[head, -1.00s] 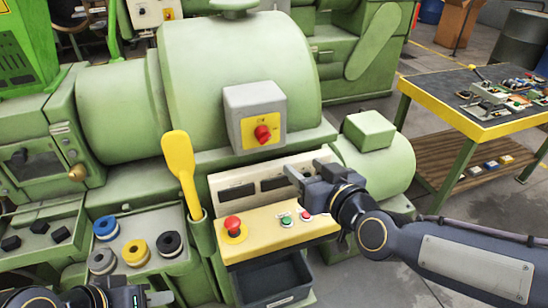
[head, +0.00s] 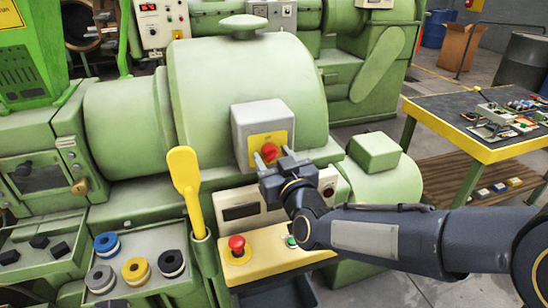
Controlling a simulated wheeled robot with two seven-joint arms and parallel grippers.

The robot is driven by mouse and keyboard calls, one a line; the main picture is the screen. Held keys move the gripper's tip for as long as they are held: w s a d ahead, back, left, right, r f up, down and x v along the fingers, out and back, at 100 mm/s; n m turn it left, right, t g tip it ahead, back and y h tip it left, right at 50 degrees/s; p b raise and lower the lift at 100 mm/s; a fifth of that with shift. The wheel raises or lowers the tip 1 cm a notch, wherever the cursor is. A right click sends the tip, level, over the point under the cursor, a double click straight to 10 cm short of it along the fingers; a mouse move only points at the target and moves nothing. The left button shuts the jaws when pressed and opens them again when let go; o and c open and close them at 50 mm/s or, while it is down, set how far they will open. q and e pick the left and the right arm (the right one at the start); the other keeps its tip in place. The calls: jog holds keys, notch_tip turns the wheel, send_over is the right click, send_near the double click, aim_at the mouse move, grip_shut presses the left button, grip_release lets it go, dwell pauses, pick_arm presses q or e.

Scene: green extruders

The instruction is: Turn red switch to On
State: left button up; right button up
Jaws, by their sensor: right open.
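The red switch (head: 269,152) sits on a yellow plate on the front of a grey box (head: 261,117), fixed to the green extruder (head: 243,72). My right gripper (head: 276,164) is open, just in front of and slightly below the red knob. Its fingers overlap the lower part of the knob and plate in the picture. I cannot tell whether they touch the knob. The knob's position marking is too small to read. My left gripper is not in view.
Below is a yellow control panel (head: 262,252) with a red emergency button (head: 237,243). A yellow scoop (head: 185,180) stands upright to its left. Colored spools lie in a tray (head: 143,250). A workbench (head: 469,125) with parts stands at the right.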

jog(key=c, duration=1)
jog(key=shift+o, duration=0.2)
jog(key=shift+f+m+b, duration=0.1)
jog(key=shift+m+b, duration=3.7)
jog(key=o, duration=1)
jog(key=shift+c, duration=0.2)
